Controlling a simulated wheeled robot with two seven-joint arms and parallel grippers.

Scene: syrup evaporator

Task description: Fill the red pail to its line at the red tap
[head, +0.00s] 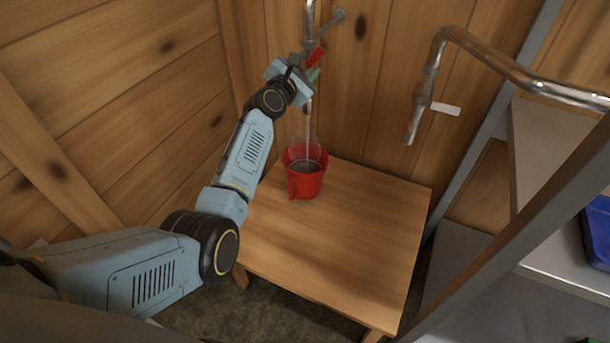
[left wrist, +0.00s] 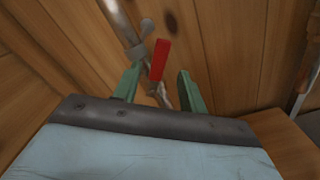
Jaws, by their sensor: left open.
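The red pail (head: 305,184) stands upright near the back of a wooden table, below the red tap (head: 309,38). A thin stream runs from the tap's spout into the pail. Dark liquid shows inside; its fill line cannot be made out. The tap's red handle (head: 318,56) also shows in the left wrist view (left wrist: 159,60), pointing up. My left gripper (head: 315,72) is open at the handle. In the left wrist view its green fingers (left wrist: 158,78) stand apart, one on each side of the handle; contact cannot be told. My right gripper is out of view.
The wooden table (head: 340,240) is bare in front of the pail. A second tap with a white handle (head: 446,108) hangs from a pipe at right. A grey metal post (head: 520,228) and shelf with a blue container (head: 598,232) stand further right. Plank walls close the back and left.

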